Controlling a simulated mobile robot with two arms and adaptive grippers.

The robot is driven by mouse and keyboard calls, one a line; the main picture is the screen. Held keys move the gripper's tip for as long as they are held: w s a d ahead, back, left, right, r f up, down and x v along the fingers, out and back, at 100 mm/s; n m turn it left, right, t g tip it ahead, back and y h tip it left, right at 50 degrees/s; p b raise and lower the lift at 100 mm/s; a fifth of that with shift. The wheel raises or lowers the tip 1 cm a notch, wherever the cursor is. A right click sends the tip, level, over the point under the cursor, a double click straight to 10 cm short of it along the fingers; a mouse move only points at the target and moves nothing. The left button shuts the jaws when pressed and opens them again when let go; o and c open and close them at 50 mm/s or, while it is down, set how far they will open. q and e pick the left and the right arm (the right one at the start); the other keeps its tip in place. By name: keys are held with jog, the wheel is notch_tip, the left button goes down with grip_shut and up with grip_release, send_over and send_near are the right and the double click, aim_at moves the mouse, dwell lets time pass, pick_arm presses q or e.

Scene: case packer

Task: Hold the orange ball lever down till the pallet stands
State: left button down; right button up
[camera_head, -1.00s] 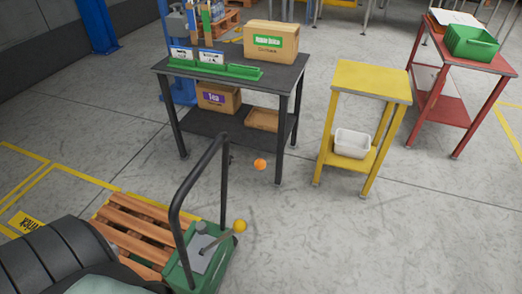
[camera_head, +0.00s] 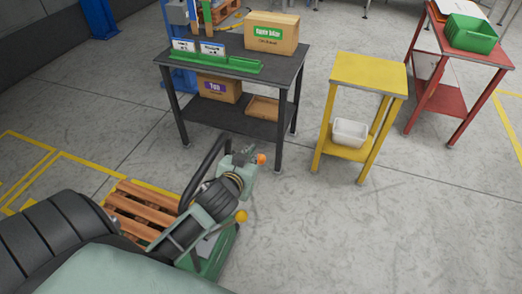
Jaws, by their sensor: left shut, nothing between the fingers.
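The small orange ball (camera_head: 262,159) of the lever shows at the upper right end of a green machine (camera_head: 222,252) with a black bent handle frame (camera_head: 205,160). My left gripper (camera_head: 246,154) is shut and empty, right beside the ball on its left. I cannot tell whether it touches the ball. The ball's rod is hidden. A yellow ball knob (camera_head: 241,216) sits lower on the same machine. The wooden pallet (camera_head: 143,207) lies low on the left of the machine, partly hidden by my left arm. My right gripper is not in view.
A black table (camera_head: 290,75) with boxes stands behind the machine. A yellow stand (camera_head: 370,75) with a white bin (camera_head: 350,132) is to its right, and a red table (camera_head: 440,100) with green bins (camera_head: 470,35) is farther right. Floor at the front right is clear.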

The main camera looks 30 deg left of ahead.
pick_arm(q)
jog(key=s+f+p+x, duration=0.1)
jog(key=f+x, duration=0.1)
jog(key=x, duration=1)
jog(key=shift+w+f+p, duration=0.2)
jog(key=shift+f+p, duration=0.15)
jog(key=shift+f, duration=0.2)
